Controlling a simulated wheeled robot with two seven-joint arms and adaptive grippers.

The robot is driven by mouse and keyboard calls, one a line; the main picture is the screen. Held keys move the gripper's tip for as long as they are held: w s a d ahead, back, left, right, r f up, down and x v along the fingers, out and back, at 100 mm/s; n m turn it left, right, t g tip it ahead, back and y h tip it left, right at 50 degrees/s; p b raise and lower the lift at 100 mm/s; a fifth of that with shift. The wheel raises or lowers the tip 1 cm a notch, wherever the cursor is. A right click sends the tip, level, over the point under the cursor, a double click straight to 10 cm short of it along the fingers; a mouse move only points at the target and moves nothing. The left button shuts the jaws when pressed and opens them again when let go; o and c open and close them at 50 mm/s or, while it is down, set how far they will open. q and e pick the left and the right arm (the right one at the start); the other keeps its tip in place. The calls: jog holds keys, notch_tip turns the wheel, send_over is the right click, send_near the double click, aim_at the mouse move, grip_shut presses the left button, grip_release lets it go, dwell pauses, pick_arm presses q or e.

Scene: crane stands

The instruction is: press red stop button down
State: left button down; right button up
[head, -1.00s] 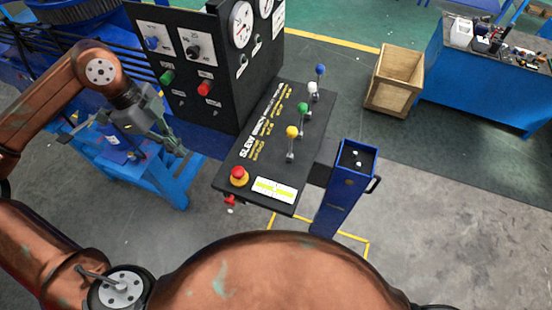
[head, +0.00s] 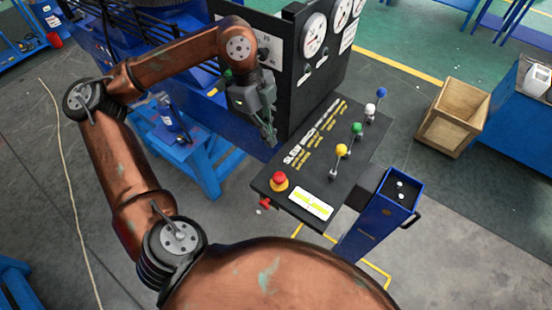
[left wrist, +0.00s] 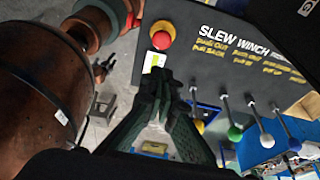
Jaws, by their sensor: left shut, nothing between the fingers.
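The red stop button (head: 280,179) is a red mushroom head on a yellow base at the near left corner of the black control panel (head: 330,152). In the left wrist view the button (left wrist: 162,38) shows at the top, beyond the fingertips and apart from them. My left gripper (head: 270,138) is shut and empty, above the panel's left edge and behind the button. Its fingers also show in the left wrist view (left wrist: 172,85). My right gripper is not in view.
Levers with yellow (head: 342,150), green (head: 356,128), white and blue knobs stand right of the button. An upright gauge board (head: 310,70) rises behind the panel. A blue post (head: 380,215) stands at right, a wooden crate (head: 455,115) beyond.

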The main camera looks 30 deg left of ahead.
pick_arm(q)
jog(key=p, duration=0.4)
send_near(280, 177)
jog(key=x, duration=0.5)
jog(key=shift+d+f, duration=0.15)
jog(key=shift+d, duration=0.05)
jog(key=shift+f, duration=0.6)
